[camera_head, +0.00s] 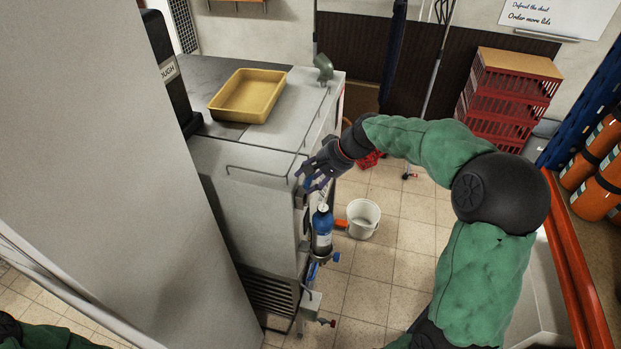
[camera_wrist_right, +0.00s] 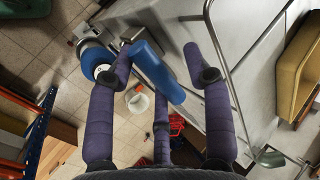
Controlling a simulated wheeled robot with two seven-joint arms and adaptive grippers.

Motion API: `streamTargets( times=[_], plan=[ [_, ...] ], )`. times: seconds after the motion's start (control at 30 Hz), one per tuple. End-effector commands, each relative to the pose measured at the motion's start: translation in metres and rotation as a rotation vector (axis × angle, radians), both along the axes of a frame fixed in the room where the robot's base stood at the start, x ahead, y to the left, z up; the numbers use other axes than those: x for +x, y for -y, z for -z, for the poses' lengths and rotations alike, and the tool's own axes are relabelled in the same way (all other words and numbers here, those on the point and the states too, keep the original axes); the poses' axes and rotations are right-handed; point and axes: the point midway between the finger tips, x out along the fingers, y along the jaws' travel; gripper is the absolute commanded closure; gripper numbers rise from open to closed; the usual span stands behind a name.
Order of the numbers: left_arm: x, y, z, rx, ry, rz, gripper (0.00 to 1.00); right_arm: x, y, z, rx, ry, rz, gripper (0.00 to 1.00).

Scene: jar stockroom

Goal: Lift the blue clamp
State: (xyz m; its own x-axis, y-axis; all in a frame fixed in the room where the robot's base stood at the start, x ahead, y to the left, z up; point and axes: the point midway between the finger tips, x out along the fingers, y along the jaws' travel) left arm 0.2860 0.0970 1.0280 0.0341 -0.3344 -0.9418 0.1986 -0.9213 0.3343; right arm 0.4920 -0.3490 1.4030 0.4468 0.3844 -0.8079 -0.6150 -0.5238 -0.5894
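A blue rounded bar, which looks like the blue clamp (camera_wrist_right: 157,72), slants between the spread fingers of my right gripper (camera_wrist_right: 170,62) in the right wrist view. It lies closer to the left finger; I cannot tell whether they touch. In the head view my right gripper (camera_head: 318,172) is open at the front edge of the grey steel cabinet (camera_head: 265,178), mostly covering the bar. Below it a blue bottle (camera_head: 322,230) stands upright at the cabinet's side, with more blue fittings (camera_head: 318,265) beneath. My left gripper is out of view.
A yellow tray (camera_head: 249,118) lies on the cabinet top, bordered by a metal rail (camera_head: 262,173). A white bucket (camera_head: 363,218) stands on the tiled floor. Stacked red crates (camera_head: 503,100) and orange cylinders (camera_head: 590,190) are at the right. Floor around the bucket is mostly clear.

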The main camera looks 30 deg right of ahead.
Motion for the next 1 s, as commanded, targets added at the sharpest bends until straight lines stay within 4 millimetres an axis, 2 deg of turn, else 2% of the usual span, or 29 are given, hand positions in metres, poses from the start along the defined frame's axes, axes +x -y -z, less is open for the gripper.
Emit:
streamTargets(
  times=[0.27, 0.7, 1.0],
  plan=[
    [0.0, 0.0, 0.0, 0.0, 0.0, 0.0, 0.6, -0.005, 0.006, -0.01, -0.002, 0.002, 0.002, 0.49],
    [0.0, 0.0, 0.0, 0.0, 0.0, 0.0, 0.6, -0.041, 0.038, -0.075, -0.002, 0.003, 0.002, 0.49],
    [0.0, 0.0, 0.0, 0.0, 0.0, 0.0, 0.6, -0.053, 0.047, -0.096, 0.001, 0.0, -0.001, 0.49]
  ],
)
